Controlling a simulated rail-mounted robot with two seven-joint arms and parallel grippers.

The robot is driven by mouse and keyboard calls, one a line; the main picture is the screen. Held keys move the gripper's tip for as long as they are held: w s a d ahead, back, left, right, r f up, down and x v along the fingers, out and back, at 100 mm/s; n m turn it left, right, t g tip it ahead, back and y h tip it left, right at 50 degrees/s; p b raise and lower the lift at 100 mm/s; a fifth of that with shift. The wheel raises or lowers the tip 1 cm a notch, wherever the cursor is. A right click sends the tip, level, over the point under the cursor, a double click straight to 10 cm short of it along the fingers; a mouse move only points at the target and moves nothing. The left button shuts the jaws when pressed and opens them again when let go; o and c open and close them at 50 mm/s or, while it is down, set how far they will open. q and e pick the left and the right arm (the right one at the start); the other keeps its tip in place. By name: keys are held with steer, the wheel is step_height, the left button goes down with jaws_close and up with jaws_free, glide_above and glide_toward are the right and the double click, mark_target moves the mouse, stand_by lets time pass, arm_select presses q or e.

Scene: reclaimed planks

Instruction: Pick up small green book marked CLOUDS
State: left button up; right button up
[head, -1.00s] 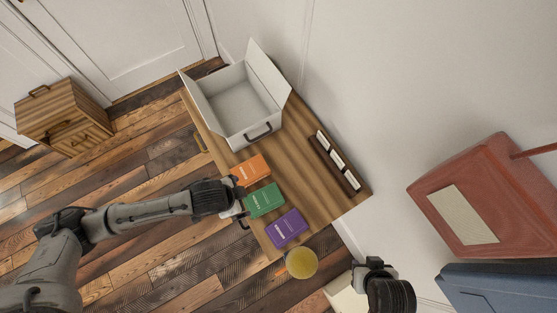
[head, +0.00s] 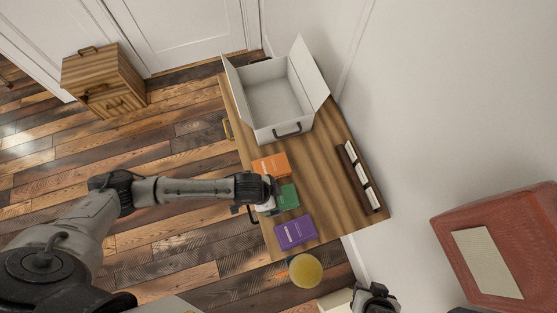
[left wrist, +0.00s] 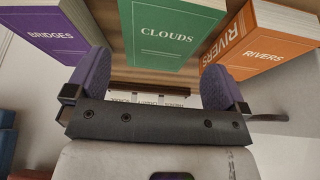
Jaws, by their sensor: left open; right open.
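The small green book (head: 288,197) lies on the wooden table near its front edge, between an orange book and a purple book. In the left wrist view its cover reads CLOUDS (left wrist: 168,32). My left gripper (head: 270,196) is at the table's front edge by the green book and hides part of it. In the left wrist view my left gripper (left wrist: 158,82) is open, with its purple-padded fingers apart and nothing between them; the green book shows beyond them. My right gripper (head: 376,292) is at the bottom, away from the books.
The orange book marked RIVERS (head: 270,164) and purple book marked BRIDGES (head: 296,232) lie close on either side. An open white box (head: 272,97) stands on the table (head: 318,160). A dark rack (head: 360,178) lies near the wall. A yellow round object (head: 305,271) is below the purple book.

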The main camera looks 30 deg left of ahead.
mark_target(279, 199)
arm_select(q)
steer(key=shift+b+x, duration=0.4)
steer(key=shift+x, duration=2.1)
steer(key=shift+s, duration=0.1)
steer(key=shift+c, duration=0.4)
steer(key=c, duration=0.7)
